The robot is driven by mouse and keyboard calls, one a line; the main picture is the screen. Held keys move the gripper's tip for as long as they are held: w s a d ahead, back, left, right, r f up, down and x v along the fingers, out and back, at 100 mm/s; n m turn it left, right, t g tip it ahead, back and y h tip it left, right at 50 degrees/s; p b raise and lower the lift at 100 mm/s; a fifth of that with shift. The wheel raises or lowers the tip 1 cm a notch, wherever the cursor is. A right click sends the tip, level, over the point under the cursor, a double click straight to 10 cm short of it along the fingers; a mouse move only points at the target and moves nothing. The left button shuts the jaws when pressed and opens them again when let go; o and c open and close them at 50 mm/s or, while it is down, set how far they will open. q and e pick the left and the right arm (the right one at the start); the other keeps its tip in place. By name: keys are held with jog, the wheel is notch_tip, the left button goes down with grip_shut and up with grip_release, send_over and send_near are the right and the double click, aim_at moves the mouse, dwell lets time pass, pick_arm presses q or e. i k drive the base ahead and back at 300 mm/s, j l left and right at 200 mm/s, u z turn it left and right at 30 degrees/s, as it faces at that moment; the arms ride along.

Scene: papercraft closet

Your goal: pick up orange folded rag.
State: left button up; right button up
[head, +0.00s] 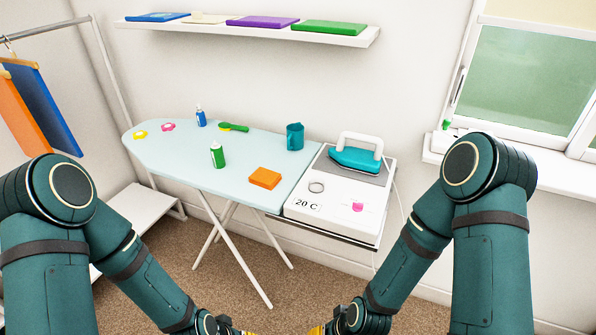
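The orange folded rag (265,178) lies flat on the light blue ironing board (180,165), near its front edge and left of the white iron station. Nothing touches it. Both my arms hang low in front of the board.
A green bottle (217,156), teal mug (295,137), blue bottle (201,117) and green brush (233,127) stand or lie on the board. A teal iron (356,159) sits on the station (330,205). A shelf (250,32) hangs above; a clothes rack (105,70) is left.

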aim_at(263, 178)
jog(key=i+j+z, duration=0.15)
jog(key=j+z, duration=0.3)
jog(key=i+j+z, duration=0.15)
jog(key=j+z, duration=0.15)
jog(key=z, duration=0.15)
